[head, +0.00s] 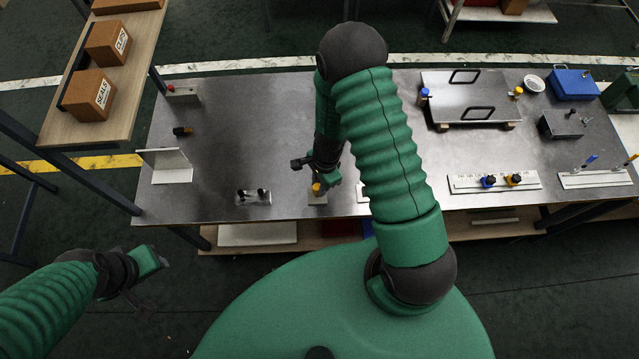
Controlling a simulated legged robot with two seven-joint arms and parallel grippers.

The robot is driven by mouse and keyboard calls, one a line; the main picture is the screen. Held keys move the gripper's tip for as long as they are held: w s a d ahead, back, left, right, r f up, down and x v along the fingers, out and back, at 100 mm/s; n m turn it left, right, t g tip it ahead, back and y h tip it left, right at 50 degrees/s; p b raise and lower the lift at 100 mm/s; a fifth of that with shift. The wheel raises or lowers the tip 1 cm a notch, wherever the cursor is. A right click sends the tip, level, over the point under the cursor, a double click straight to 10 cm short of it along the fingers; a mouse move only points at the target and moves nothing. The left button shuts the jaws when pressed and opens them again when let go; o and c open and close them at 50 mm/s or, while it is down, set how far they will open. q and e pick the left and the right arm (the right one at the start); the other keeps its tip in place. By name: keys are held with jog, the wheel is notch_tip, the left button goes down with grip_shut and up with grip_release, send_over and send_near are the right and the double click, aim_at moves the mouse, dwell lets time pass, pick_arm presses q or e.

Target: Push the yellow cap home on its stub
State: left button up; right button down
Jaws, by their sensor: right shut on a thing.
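The yellow cap (317,188) shows as a small patch near the front edge of the metal bench, left of the picture's centre line. My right gripper (318,182) reaches down over it and is shut on it. A small pale block (317,199) is directly below the cap. The stub is hidden, and I cannot tell how far the cap sits on it. My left gripper (146,281) is off the bench at the lower left, away from the cap; its dark fingers are too unclear to tell open or shut.
A plate with two dark knobs (254,197) lies left of the cap, and a white angled bracket (168,166) farther left. A plate with black handles (464,97), a blue box (574,84) and a white strip with knobs (493,182) are at right. My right arm hides the bench's middle.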

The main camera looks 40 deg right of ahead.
jog(key=shift+f, duration=0.1)
jog(key=shift+f+b, duration=0.35)
jog(key=shift+b, duration=0.05)
jog(key=shift+f+b, duration=0.85)
jog(key=shift+f, duration=0.2)
jog(key=c, duration=1.1)
grip_release()
jog(key=shift+r, duration=0.1)
jog(key=r, duration=0.5)
jog(key=d+r, duration=0.1)
jog(key=r, duration=0.5)
jog(key=d+r+p, duration=0.1)
jog(key=r, duration=0.4)
jog(key=shift+r, duration=0.3)
